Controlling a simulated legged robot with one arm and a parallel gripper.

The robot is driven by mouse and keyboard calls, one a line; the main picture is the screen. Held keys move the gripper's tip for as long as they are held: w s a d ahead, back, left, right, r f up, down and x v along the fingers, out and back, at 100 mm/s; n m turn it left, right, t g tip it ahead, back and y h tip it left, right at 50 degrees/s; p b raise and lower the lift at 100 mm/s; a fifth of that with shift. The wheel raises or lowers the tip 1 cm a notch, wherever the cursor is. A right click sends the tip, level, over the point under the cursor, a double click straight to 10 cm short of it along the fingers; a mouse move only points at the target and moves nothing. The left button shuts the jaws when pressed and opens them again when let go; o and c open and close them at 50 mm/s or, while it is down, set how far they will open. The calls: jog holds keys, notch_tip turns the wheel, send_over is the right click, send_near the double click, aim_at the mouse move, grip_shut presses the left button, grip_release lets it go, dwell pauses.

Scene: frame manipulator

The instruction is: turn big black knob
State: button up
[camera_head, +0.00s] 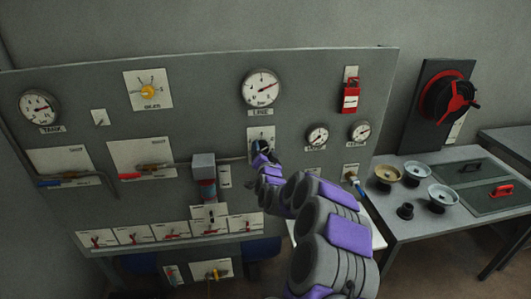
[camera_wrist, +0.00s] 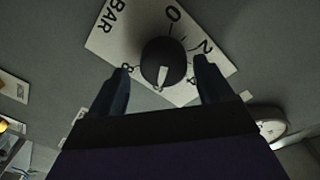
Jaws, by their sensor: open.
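The big black knob (camera_wrist: 164,63) is round with a pale pointer mark and sits on a white dial plate (camera_wrist: 112,45) marked BAR, with several numbers around it. In the wrist view my gripper (camera_wrist: 160,75) is open, with one dark finger on each side of the knob's lower part. I cannot tell whether the fingers touch it. In the head view my gripper (camera_head: 262,148) reaches the plate below the large LINE gauge, and my purple and grey arm hides much of the knob.
The grey panel carries the LINE gauge (camera_head: 261,88), a yellow knob (camera_head: 148,91), a red lockout box (camera_head: 350,97), two small gauges and a row of red levers. On the right, a table (camera_head: 397,217) holds several round valve parts, beside a red-and-black handwheel (camera_head: 450,100).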

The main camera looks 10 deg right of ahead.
jog(key=shift+a, duration=0.8)
jog(key=shift+d, duration=0.95)
jog(key=c, duration=0.5)
jog(key=shift+a, duration=0.55)
jog(key=c, duration=0.5)
jog(key=shift+d, duration=0.15)
